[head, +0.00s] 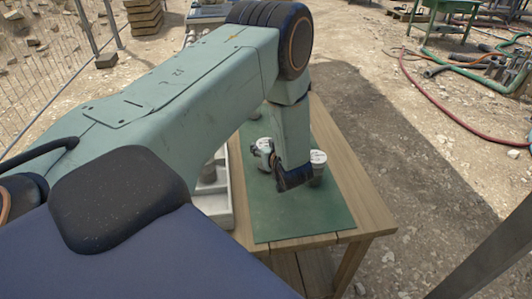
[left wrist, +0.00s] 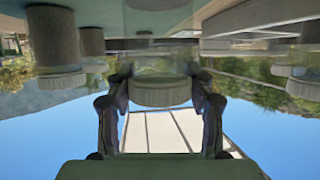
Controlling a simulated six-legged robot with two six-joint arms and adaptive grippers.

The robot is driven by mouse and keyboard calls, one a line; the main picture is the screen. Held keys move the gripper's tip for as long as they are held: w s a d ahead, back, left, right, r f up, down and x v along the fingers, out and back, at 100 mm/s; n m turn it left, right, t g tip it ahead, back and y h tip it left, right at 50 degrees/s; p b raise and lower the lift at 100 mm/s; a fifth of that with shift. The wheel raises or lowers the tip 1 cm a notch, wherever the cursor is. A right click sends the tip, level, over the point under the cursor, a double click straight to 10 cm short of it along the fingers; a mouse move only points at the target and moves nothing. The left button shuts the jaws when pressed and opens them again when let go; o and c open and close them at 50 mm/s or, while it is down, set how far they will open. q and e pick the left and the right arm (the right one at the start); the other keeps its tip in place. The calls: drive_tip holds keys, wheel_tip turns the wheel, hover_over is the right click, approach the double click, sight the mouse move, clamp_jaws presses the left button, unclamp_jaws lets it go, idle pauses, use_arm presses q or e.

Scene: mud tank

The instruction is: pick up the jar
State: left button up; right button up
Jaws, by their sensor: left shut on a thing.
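The jar with a pale lid (head: 264,144) is at the far part of the green mat (head: 300,215) in the head view. My left gripper (head: 264,158) is shut on it, with my wrist hiding part of the grip. In the left wrist view, which is upside down, the clear jar with its ridged grey lid (left wrist: 160,93) sits between the two dark fingers of my left gripper (left wrist: 160,110). I cannot tell whether its base touches the mat. My right gripper is not in view.
Another white-lidded jar (head: 318,158) stands close to the right of my wrist. A pale tray (head: 222,222) with grey things in it lies along the table's left side. The mat's front is bare. The wooden table (head: 355,205) ends at the right; stony ground lies beyond.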

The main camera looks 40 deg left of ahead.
use_arm(q)
drive_tip(key=shift+w+r, duration=0.15)
drive_tip(key=shift+r, duration=0.25)
wheel_tip(320, 180, up, 9)
drive_tip(key=shift+f+p, duration=0.2)
drive_tip(key=shift+p, duration=0.75)
drive_tip(key=shift+a+r, duration=0.1)
drive_tip(key=shift+r, duration=0.15)
